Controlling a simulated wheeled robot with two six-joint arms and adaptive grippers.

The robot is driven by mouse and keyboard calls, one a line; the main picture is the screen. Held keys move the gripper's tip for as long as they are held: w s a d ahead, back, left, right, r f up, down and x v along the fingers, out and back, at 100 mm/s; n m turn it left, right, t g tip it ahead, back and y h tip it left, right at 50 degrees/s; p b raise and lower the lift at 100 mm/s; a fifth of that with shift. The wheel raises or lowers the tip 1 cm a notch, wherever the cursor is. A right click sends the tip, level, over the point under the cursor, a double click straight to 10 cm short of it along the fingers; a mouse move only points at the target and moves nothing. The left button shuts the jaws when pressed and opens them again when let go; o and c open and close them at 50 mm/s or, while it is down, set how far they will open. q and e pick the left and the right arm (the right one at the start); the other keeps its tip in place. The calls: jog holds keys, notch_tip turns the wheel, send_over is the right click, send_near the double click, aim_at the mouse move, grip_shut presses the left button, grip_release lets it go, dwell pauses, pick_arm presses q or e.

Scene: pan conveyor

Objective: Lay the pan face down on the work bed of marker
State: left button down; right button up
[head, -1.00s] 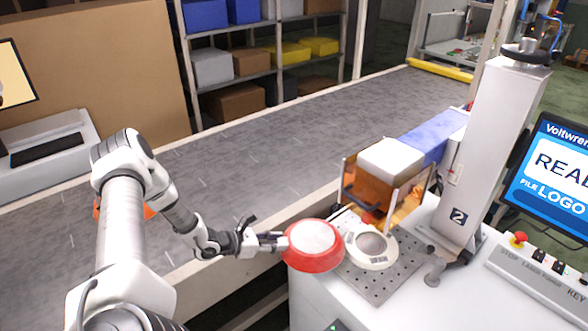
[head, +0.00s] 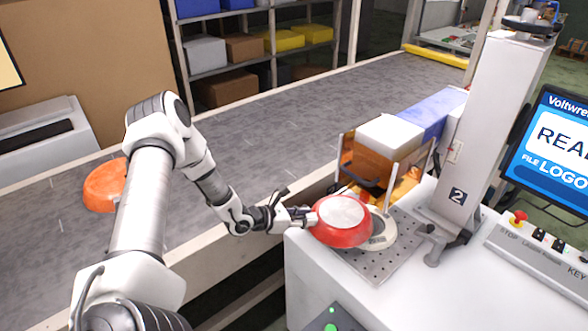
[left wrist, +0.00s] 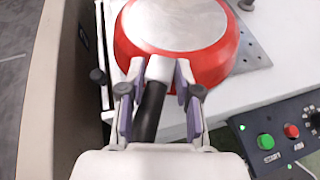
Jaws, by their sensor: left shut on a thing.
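A red pan (head: 330,236) with a pale round base facing up is held face down by my left gripper (head: 303,217). In the left wrist view the gripper (left wrist: 157,95) is shut on the pan's black handle, and the red pan (left wrist: 205,75) extends ahead of it. The pan is over the near-left part of the marker's perforated work bed (head: 408,250) and covers part of the pale round ring (head: 384,238) there. I cannot tell whether the pan touches the ring. My right gripper is not in view.
A control box (head: 545,240) and screen stand at right. An orange pan (head: 104,188) lies on the grey conveyor (head: 250,135), partly behind my arm.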

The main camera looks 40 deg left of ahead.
aim_at(340, 212)
pick_arm(q)
jog(key=w+d+b, duration=0.1)
jog(key=w+d, duration=0.1)
jog(key=w+d+b, duration=0.1)
jog(key=w+b, duration=0.1)
jog(key=w, duration=0.1)
jog(key=w+d+b, duration=0.1)
jog(key=w+d, duration=0.1)
jog(key=w, duration=0.1)
jog(key=shift+d, duration=0.3)
jog(key=f+b, duration=0.2)
jog(key=b, duration=0.1)
jog(key=shift+w+d+f, duration=0.15)
jog(key=shift+w+f, duration=0.05)
jog(key=shift+f, duration=0.15)
jog(key=shift+f+b, duration=0.7)
jog(key=shift+b, duration=0.15)
jog(key=shift+s+f+b, duration=0.1)
jog(key=shift+b, duration=0.2)
jog(key=c, duration=0.7)
grip_release()
